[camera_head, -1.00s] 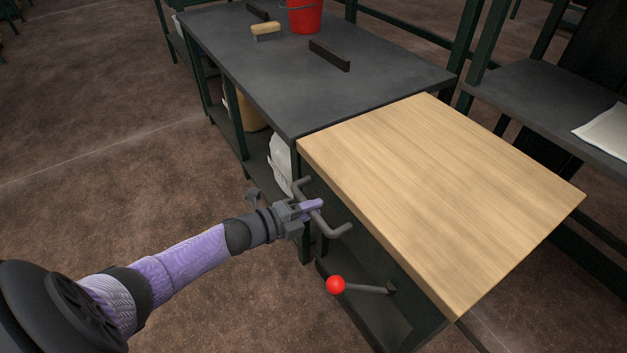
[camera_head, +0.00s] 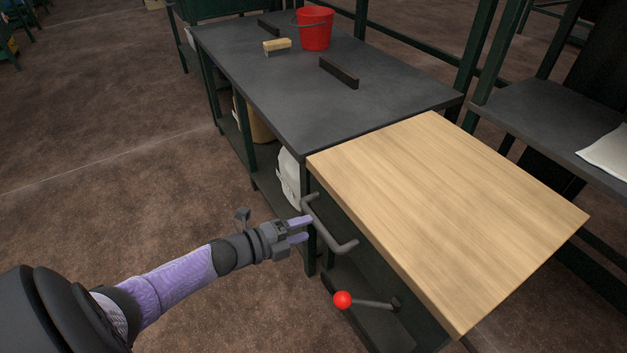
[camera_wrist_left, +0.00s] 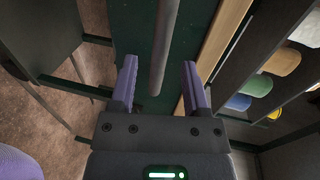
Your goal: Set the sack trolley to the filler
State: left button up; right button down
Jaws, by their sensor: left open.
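A bench unit with a thick pale wooden top (camera_head: 450,215) stands at the right, with a grey bent bar handle (camera_head: 328,228) on its dark near side. Below the handle is a lever with a red ball (camera_head: 342,300). I cannot tell for sure which thing is the sack trolley or the filler. My left gripper (camera_head: 303,229) is open and empty, its fingertips just left of the handle. In the left wrist view a grey bar (camera_wrist_left: 160,45) runs between the lines of the two fingers (camera_wrist_left: 160,70), not gripped; contact cannot be told. My right gripper is out of view.
A dark table (camera_head: 300,90) adjoins the wooden top, bearing a red bucket (camera_head: 314,30), a brush (camera_head: 277,46) and dark bars. A white sack (camera_head: 289,178) sits on its lower shelf. Another dark table (camera_head: 545,115) stands at right. The brown floor at left is clear.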

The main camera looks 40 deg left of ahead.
pick_arm(q)
jog(key=p+v, duration=0.1)
jog(key=v, duration=0.4)
jog(key=shift+s+a+p, duration=0.1)
jog(key=shift+s+p, duration=0.2)
